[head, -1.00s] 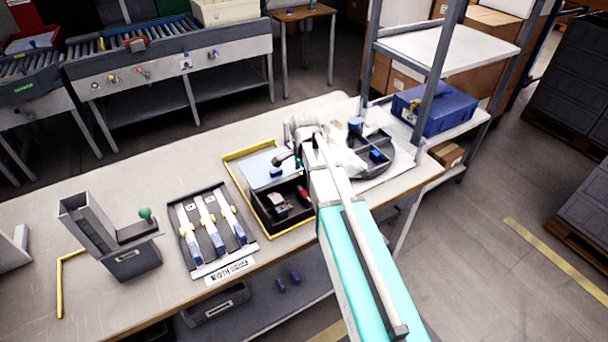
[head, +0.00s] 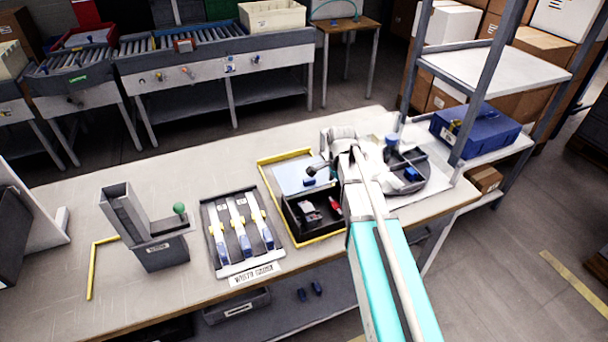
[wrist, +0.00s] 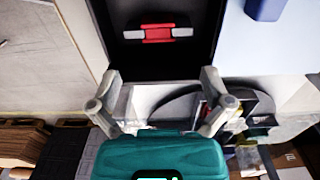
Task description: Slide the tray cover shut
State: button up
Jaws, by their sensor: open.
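The dark tray (head: 300,226) sits inside a yellow outline on the bench, its near part uncovered. The pale cover (head: 291,176) lies over its far part, with a small blue handle (head: 309,182) on top. In the wrist view the cover (wrist: 258,50) is at the right and the blue handle (wrist: 266,9) is at the top right. My gripper (wrist: 158,76) is open and empty, its fingers pointing toward the dark tray interior, apart from the handle. In the head view my gripper (head: 318,168) is close by the handle, partly hidden by my arm.
A red-and-grey item (wrist: 158,34) lies in the tray. A rack with several blue-handled tools (head: 240,230) and a grey holder with a green knob (head: 179,208) stand left. A round divided dish (head: 408,178) stands right. A blue toolbox (head: 475,130) sits on the shelf.

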jog(key=shift+s, duration=0.2)
jog(key=c, duration=0.4)
jog(key=shift+s+n, duration=0.3)
jog(key=shift+n, duration=0.1)
jog(key=shift+c, duration=1.3)
jog(key=s+n, duration=0.2)
jog(key=s, duration=0.1)
jog(key=shift+s+n, duration=0.3)
jog(key=shift+n, duration=0.1)
grip_shut()
jog(key=s+n, duration=1)
jog(key=s, duration=0.1)
jog(key=shift+s+d+n, duration=0.15)
jog(key=shift+s+n, duration=0.2)
jog(key=shift+n, duration=0.05)
